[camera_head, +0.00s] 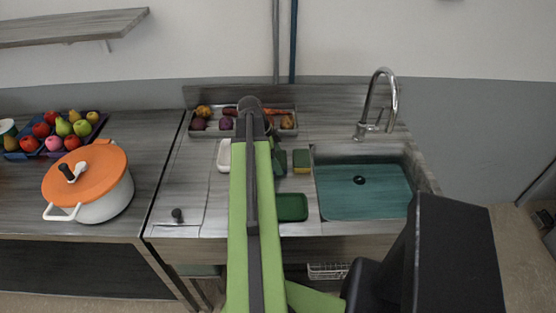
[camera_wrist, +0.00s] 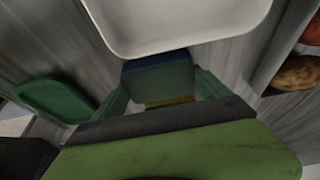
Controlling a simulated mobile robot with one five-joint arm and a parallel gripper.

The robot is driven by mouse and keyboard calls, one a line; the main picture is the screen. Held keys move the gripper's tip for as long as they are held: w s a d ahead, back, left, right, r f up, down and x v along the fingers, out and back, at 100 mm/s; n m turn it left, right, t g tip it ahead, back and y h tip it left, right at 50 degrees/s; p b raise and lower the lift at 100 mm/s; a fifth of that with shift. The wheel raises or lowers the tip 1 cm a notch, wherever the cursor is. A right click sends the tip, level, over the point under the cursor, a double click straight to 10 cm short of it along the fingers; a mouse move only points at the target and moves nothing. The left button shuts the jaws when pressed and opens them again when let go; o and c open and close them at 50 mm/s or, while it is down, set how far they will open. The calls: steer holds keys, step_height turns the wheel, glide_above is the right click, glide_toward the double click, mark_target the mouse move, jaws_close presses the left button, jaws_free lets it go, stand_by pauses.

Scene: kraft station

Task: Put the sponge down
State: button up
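The sponge (camera_wrist: 158,80) shows in the wrist view as a dull green block with a blue upper edge and a yellow strip low down. My gripper (camera_wrist: 163,93) has a green finger on either side of it, and both appear to touch it, so it looks shut on the sponge. In the head view, my arm hides much of the gripper. A green and yellow block (camera_head: 301,159) stands just right of it, beside the sink. I cannot tell how high the held sponge is above the counter.
A white dish (camera_head: 224,156) lies left of my arm, and a green dish (camera_head: 291,207) lies in front. A vegetable tray (camera_head: 213,131) stands behind. The sink (camera_head: 362,190) and faucet (camera_head: 389,105) are right. An orange-lidded pot (camera_head: 100,185) and fruit tray (camera_head: 28,154) stand left.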

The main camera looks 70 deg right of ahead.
steer(key=shift+o, duration=1.1)
steer(key=shift+r, duration=0.3)
steer(key=p+v, duration=1.1)
steer(key=shift+w+r, duration=0.15)
steer(key=shift+r, duration=0.2)
